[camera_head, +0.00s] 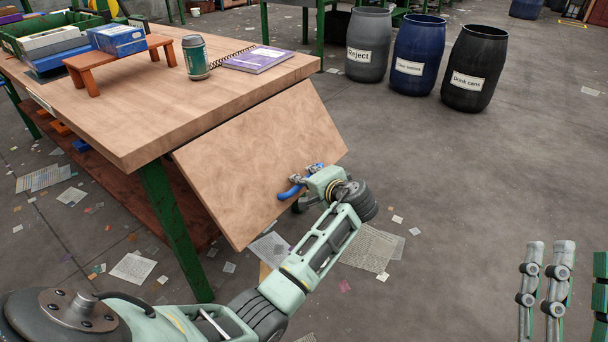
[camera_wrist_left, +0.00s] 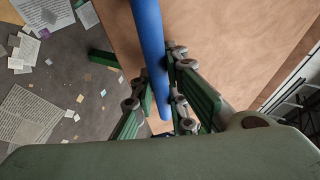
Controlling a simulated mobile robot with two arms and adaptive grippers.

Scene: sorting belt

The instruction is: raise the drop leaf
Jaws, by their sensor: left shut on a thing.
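The drop leaf (camera_head: 262,160) is a light wooden panel along the near right edge of the workbench (camera_head: 170,105). It slopes down and outward from the top, neither level with it nor flat against the side. A blue bar handle (camera_head: 292,190) sits near the leaf's outer edge. My left gripper (camera_head: 308,178) is shut on this handle. In the left wrist view the blue handle (camera_wrist_left: 150,50) runs between the fingers, with the leaf's wooden face (camera_wrist_left: 225,45) behind. My right gripper (camera_head: 565,290) is partly in view at the lower right, away from the leaf and cut off by the frame.
On the bench stand a small wooden riser (camera_head: 118,62) with a blue box, a dark green can (camera_head: 195,58) and a purple notebook (camera_head: 256,60). Labelled drums, including a grey Reject drum (camera_head: 368,48), stand behind. Papers litter the floor. Open floor lies right of the leaf.

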